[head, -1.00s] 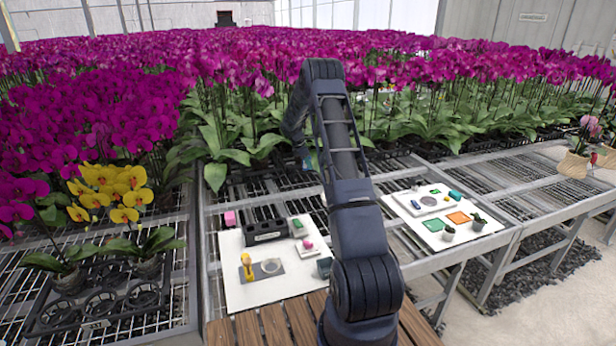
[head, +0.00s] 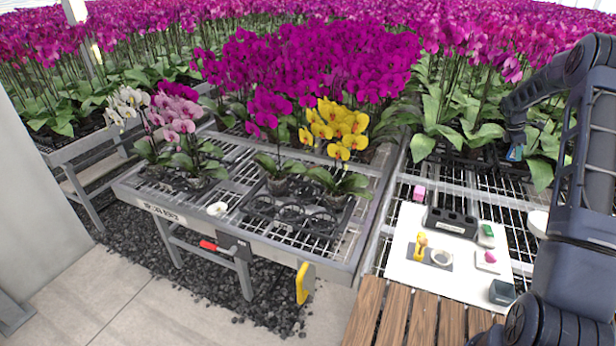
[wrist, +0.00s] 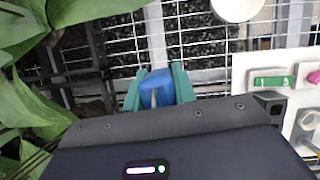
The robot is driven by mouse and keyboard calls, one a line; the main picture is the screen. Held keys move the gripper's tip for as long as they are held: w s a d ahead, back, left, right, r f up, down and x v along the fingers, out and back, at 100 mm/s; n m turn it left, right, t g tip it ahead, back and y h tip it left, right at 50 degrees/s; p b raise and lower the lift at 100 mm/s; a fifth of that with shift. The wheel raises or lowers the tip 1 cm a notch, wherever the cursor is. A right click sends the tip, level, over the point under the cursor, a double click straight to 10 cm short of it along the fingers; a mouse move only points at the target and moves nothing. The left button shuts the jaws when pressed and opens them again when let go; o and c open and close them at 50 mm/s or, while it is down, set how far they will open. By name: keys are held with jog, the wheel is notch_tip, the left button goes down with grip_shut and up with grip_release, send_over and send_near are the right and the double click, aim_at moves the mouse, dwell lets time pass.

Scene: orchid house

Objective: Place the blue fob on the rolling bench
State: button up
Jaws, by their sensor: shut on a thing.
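My gripper (wrist: 158,78) has teal fingers shut on the blue fob (wrist: 155,92), which shows between them in the wrist view, over wire mesh. In the head view my gripper (head: 514,150) is at the right, low among orchid leaves, with a small blue patch of the fob at its tip. A wire-mesh bench (head: 262,250) with a labelled front rail and a red crank handle (head: 215,246) stands at the centre left, well left of my gripper; it looks like the rolling bench. Its front right corner has a yellow handle (head: 302,283).
The bench carries potted white, pink and yellow orchids, a black pot tray (head: 290,212) and a small white cup (head: 217,209). Bare mesh shows around them. A white board (head: 409,270) with small items lies right of it, behind wooden slats (head: 400,318). Leaves crowd my gripper.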

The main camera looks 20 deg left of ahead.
jog(key=a+n+t+y, duration=0.3)
jog(key=a+n, duration=0.7)
jog(key=a, duration=2.4)
jog(key=s+a+n+y, duration=0.1)
jog(key=s+a+n, duration=0.35)
jog(key=a, duration=0.65)
jog(key=s+a+n+y, duration=0.1)
jog(key=s+a+n, duration=0.35)
jog(key=a, duration=0.75)
jog(key=s+a+n+y, duration=0.1)
jog(key=s+a+n, duration=0.1)
jog(key=s+a, duration=0.7)
jog(key=shift+t, duration=0.4)
jog(key=s+x, duration=0.1)
jog(key=x, duration=0.5)
jog(key=s+f+x, duration=0.1)
jog(key=s+x, duration=0.1)
jog(key=x, duration=0.4)
jog(key=s+x, duration=0.1)
jog(key=x, duration=0.6)
jog(key=shift+s+d+f, duration=0.15)
jog(key=shift+d+f, duration=0.2)
jog(key=shift+f, duration=0.1)
jog(key=shift+f, duration=0.1)
jog(key=o, duration=1)
